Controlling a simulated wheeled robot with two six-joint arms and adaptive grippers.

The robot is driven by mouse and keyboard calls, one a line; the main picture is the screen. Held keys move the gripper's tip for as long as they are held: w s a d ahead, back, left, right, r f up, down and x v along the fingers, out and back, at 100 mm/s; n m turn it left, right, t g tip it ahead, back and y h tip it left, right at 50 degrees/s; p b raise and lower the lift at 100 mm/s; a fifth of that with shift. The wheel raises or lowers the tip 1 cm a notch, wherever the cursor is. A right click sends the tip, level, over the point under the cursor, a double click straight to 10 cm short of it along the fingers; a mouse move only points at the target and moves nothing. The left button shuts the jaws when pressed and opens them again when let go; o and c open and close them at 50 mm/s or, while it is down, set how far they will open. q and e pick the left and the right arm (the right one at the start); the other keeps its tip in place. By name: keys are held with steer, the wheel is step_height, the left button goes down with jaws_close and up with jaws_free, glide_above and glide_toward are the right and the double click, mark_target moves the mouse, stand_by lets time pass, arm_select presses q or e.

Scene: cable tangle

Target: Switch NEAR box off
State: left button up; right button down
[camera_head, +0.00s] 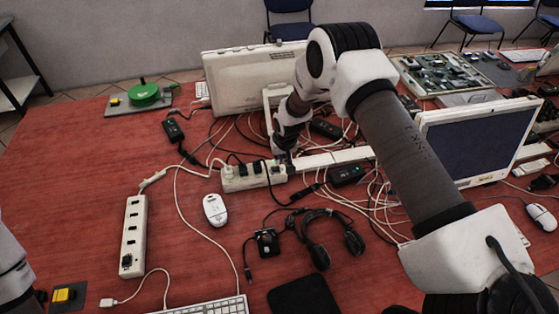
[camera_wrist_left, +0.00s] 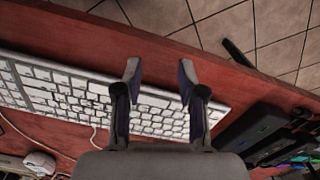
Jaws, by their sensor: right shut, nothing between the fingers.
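A white power strip (camera_head: 250,180) with dark plugs in it lies at the table's centre. A second white strip (camera_head: 132,240) lies at the left, with a dark switch-like spot at its near end. A third white strip (camera_head: 335,158) runs behind the cables. No label naming the near box is readable. My right gripper (camera_head: 281,158) is shut and empty, pointing down at the right end of the central strip; contact is unclear. The switch there is hidden. My left gripper (camera_wrist_left: 159,75) is open and empty above the keyboard (camera_wrist_left: 75,95) near the table edge.
White cables tangle around black adapters (camera_head: 347,174) right of the central strip. A white mouse (camera_head: 215,210) and a headset (camera_head: 322,240) lie in front. Monitors (camera_head: 240,80) stand behind and at right (camera_head: 480,140). The left-centre table is fairly clear.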

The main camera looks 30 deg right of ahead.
steer(key=a+p+v, duration=0.1)
steer(key=p+v, duration=0.9)
steer(key=v, duration=0.1)
steer(key=shift+w+r, duration=0.15)
steer(key=shift+r, duration=0.15)
steer(key=shift+a, duration=0.1)
